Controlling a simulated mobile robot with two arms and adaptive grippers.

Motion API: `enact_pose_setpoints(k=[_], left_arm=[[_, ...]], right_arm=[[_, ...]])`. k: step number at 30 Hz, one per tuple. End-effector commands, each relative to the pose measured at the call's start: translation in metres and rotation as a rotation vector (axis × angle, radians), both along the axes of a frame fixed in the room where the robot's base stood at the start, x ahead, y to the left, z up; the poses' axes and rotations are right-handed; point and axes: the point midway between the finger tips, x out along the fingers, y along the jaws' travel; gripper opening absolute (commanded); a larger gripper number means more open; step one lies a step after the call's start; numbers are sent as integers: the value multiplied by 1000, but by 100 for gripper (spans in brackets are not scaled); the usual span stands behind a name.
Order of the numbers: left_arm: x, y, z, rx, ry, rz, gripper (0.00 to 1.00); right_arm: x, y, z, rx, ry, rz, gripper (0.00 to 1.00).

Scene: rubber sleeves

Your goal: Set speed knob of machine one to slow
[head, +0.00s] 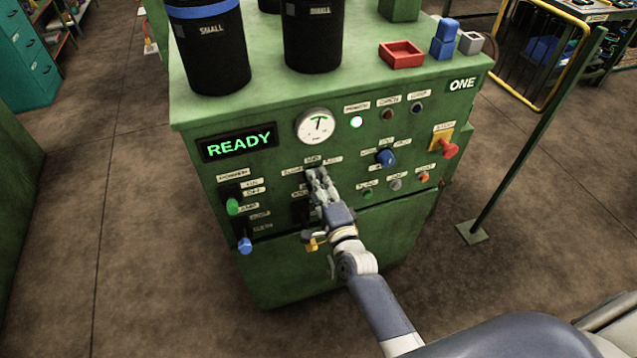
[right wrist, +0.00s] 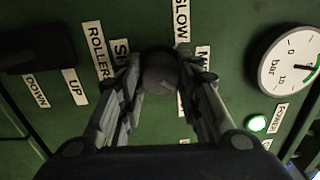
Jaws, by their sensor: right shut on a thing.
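Machine one (head: 300,260) is a green cabinet with a white ONE label (head: 462,84) at its upper right. My right gripper (head: 317,172) is at the middle of its front panel, below the gauge. In the right wrist view, the gripper (right wrist: 160,88) has its fingers on both sides of a dark round knob (right wrist: 160,75) and is shut on it. A SLOW label (right wrist: 182,20) and a ROLLER label (right wrist: 98,50) are near the knob. Its pointer direction cannot be made out. My left gripper is not in view.
A READY display (head: 239,144), a round gauge (head: 315,126) and a lit green lamp (head: 356,123) are near the knob. A blue knob (head: 386,157) and a red stop handle (head: 448,149) are to the right. Black cylinders (head: 313,40) and a red tray (head: 401,54) stand on top.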

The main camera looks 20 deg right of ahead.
Motion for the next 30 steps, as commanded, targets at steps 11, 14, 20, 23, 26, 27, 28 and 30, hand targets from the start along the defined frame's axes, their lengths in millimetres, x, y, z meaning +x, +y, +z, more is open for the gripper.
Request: enact_pose_setpoints(k=[11, 14, 20, 23, 26, 27, 28, 30], left_arm=[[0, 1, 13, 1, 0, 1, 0], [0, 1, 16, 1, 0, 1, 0], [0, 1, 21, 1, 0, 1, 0], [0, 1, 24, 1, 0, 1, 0], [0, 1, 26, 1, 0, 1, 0], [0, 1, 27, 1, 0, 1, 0], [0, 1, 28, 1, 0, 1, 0], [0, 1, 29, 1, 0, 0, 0]], right_arm=[[0, 0, 1, -339, -10, 1, 8], [0, 0, 1, -434, -13, 1, 8], [0, 1, 0, -624, -18, 2, 8], [0, 1, 0, -719, -23, 2, 8], [0, 1, 0, -814, -26, 2, 8], [0, 1, 0, -853, -27, 2, 8], [0, 1, 0, -880, -28, 1, 8], [0, 0, 0, -948, -30, 1, 8]])
